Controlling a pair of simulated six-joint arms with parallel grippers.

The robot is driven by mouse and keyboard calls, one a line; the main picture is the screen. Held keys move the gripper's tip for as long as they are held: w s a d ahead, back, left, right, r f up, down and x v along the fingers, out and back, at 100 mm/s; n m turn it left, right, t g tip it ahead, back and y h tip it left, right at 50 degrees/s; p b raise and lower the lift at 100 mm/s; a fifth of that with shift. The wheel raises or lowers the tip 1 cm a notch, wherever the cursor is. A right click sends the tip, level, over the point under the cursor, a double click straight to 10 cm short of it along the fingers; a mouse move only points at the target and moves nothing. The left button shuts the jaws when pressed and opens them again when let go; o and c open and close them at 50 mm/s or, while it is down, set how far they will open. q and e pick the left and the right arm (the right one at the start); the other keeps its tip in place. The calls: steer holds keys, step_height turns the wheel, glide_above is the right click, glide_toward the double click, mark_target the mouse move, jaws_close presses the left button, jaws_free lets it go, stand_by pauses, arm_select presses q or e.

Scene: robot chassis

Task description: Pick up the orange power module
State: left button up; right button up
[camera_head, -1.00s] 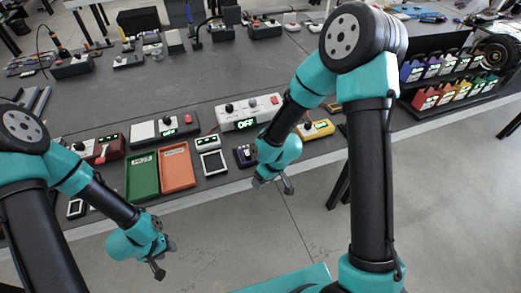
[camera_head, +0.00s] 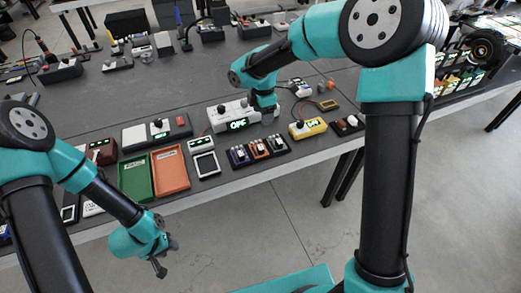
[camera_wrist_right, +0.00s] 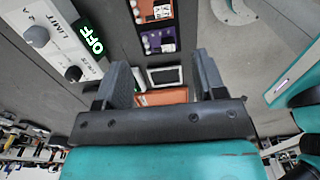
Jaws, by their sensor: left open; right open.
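The orange power module (camera_head: 258,148) stands in the dark rack at the table's front edge, between a purple module (camera_head: 237,154) and a red one (camera_head: 277,145). In the right wrist view, the orange module (camera_wrist_right: 155,11) is at the top edge, partly cut off, with the purple module (camera_wrist_right: 160,41) below it. My right gripper (camera_head: 266,114) is beyond the rack, beside the white box; its fingers are hard to see there. In the right wrist view, my right gripper (camera_wrist_right: 160,60) is open and empty. My left gripper (camera_head: 166,258) hangs empty in front of the table, apart from everything.
The white box (camera_head: 225,114) with knobs and a lit display stands behind the rack. Green (camera_head: 135,178) and orange (camera_head: 170,170) trays and a white-framed pad (camera_head: 206,164) lie left of the rack. A yellow box (camera_head: 308,128) stands to its right.

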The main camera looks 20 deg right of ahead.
glide_toward(261, 147)
steer(key=f, duration=0.5)
steer(key=shift+w+d+f, duration=0.1)
steer(key=shift+d+f, duration=0.05)
steer(key=shift+d, duration=0.15)
steer(key=shift+a+f, duration=0.2)
steer(key=shift+f, duration=1.1)
steer(key=shift+a+f, duration=0.2)
steer(key=shift+f, duration=1.1)
steer(key=c, duration=1)
